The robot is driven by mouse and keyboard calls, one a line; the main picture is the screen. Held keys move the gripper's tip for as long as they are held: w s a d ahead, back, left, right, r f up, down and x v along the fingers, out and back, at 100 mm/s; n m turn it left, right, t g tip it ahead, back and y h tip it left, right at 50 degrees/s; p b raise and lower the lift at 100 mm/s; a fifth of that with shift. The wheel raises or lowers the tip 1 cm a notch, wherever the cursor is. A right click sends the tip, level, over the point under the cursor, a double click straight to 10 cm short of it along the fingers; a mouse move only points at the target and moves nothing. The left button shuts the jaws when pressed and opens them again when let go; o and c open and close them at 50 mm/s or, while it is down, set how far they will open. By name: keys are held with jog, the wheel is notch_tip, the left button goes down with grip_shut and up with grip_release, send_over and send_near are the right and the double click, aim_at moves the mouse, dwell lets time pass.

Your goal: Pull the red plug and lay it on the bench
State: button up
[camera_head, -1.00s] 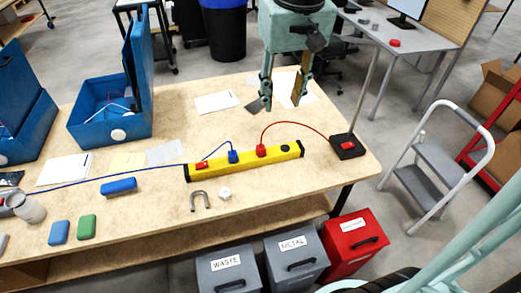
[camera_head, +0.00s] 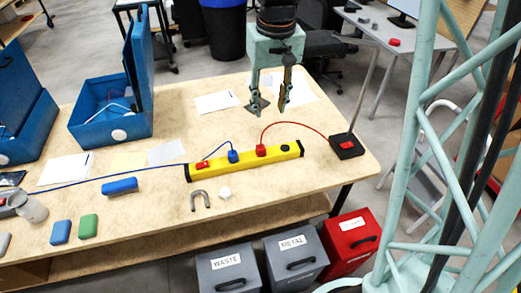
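The red plug (camera_head: 261,151) stands upright in the yellow power strip (camera_head: 215,170) on the bench (camera_head: 300,215). Its red cable arches right to a black box (camera_head: 348,152) with a red top. A blue plug (camera_head: 233,156) sits in the strip just left of the red plug. My gripper (camera_head: 269,106) points down, open and empty, above and apart from the strip. In the picture its fingertips are a little above the red plug. How high they are over the bench is hard to tell.
The blue cable runs left across the bench. A grey horseshoe-shaped piece (camera_head: 200,200) and a small white piece (camera_head: 225,193) lie in front of the strip. Papers (camera_head: 218,102) lie behind it. Blue cases (camera_head: 110,115) stand at left. Bare bench top lies right of the small pieces.

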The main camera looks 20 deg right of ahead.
jog(key=g+p, duration=0.1)
send_over(261, 147)
notch_tip(261, 147, down, 17)
jog(key=shift+f, duration=0.95)
jog(key=shift+f, duration=0.2)
jog(key=shift+f+b, duration=2.25)
jog(key=shift+f, duration=2.05)
jog(key=shift+c, duration=0.7)
jog(key=c, duration=1)
